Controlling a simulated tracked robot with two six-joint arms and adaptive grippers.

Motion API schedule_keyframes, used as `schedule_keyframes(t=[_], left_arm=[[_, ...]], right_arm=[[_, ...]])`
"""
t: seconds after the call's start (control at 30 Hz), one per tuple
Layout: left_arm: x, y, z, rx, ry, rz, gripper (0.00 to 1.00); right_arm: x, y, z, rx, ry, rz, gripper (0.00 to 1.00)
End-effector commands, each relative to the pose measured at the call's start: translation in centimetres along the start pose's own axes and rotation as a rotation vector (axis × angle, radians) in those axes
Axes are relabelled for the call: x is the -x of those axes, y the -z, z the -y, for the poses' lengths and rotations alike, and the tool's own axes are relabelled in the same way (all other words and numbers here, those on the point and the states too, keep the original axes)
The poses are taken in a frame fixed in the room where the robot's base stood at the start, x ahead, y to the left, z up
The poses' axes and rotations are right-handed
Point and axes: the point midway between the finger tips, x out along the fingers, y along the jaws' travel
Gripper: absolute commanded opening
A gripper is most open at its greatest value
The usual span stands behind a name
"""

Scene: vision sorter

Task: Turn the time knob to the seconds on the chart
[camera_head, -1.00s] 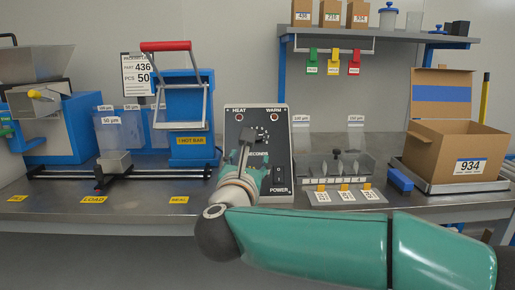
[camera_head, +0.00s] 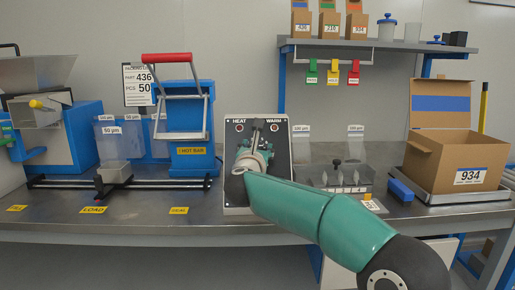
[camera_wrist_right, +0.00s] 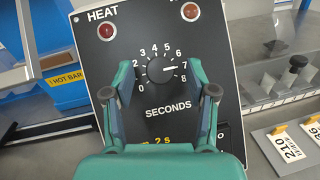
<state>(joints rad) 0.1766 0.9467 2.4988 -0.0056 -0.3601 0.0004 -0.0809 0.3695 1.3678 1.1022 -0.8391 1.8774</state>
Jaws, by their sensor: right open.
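The time knob (camera_wrist_right: 161,69) is a black dial on the black control panel (camera_wrist_right: 215,50), ringed by the numbers 0 to 8 above the word SECONDS. Its pale mark seems to point toward the 7. My right gripper (camera_wrist_right: 167,88) is open, with one finger on each side of the dial in the right wrist view; contact with the knob cannot be told. In the head view the right gripper (camera_head: 257,138) covers the dial. My left gripper is not in view.
HEAT (camera_wrist_right: 107,31) and WARM (camera_wrist_right: 190,12) lamps sit atop the panel. The hot bar machine (camera_head: 190,130) with a red handle stands left of it, beside a part sheet (camera_head: 138,85). Right are a slotted block (camera_head: 338,178) and an open carton (camera_head: 455,160).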

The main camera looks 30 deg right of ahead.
Motion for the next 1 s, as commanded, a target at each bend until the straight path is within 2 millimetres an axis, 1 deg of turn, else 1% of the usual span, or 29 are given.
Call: schedule_keyframes(t=[0.27, 0.37, 0.6, 0.63, 1.0], left_arm=[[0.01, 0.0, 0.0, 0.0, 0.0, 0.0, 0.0], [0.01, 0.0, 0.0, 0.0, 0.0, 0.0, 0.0], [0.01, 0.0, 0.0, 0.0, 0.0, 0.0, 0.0], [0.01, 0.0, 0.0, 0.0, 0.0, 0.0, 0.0], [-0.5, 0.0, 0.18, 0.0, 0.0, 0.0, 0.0]], right_arm=[[-0.18, 0.02, 0.03, 0.0, 0.0, 0.0, 0.57], [-0.17, 0.01, 0.04, 0.0, 0.001, 0.0, 0.42], [-0.16, 0.0, 0.07, 0.0, 0.001, 0.0, 0.02], [-0.16, 0.0, 0.08, 0.0, 0.001, 0.0, 0.0], [-0.19, 0.08, 0.26, 0.038, -0.027, 0.002, 0.0]])
